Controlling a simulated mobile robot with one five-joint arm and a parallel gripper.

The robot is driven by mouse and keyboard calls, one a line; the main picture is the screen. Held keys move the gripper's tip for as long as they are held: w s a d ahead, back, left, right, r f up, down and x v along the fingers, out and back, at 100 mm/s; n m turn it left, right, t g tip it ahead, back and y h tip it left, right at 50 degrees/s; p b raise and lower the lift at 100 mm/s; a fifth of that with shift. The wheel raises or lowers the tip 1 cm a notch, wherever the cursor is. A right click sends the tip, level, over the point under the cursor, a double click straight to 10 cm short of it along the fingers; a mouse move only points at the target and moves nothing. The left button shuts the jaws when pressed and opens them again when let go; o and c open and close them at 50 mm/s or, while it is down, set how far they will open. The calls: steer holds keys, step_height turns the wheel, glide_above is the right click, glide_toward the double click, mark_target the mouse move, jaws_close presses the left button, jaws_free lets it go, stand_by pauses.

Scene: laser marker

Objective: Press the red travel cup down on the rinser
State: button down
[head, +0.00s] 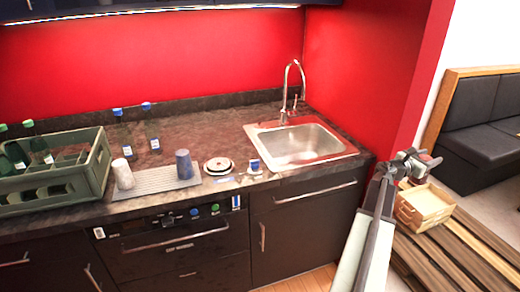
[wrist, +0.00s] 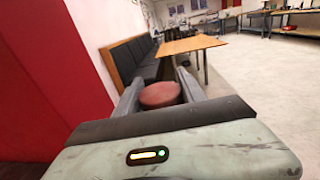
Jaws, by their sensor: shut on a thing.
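My gripper (head: 418,163) is off to the right of the counter, in front of the wall's end. It is shut on the red travel cup (wrist: 160,95), whose rounded red top shows between the two fingers in the wrist view. A little of the red cup (head: 428,159) also shows at the gripper in the head view. A small round white-rimmed piece (head: 218,166) lies on the counter left of the sink; it may be the rinser, but it is too small to be sure. The held cup is well apart from it.
A ribbed mat (head: 155,183) holds a pale cup (head: 122,173) and a blue cup (head: 184,164). A green crate (head: 95,175) with bottles stands at the left. The sink (head: 300,145) has a tall tap (head: 288,85). A small wooden drawer box (head: 422,205) is below my gripper.

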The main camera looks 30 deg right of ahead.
steer(key=shift+r+p, duration=1.85)
steer(key=shift+r, duration=0.35)
steer(key=shift+f, duration=0.1)
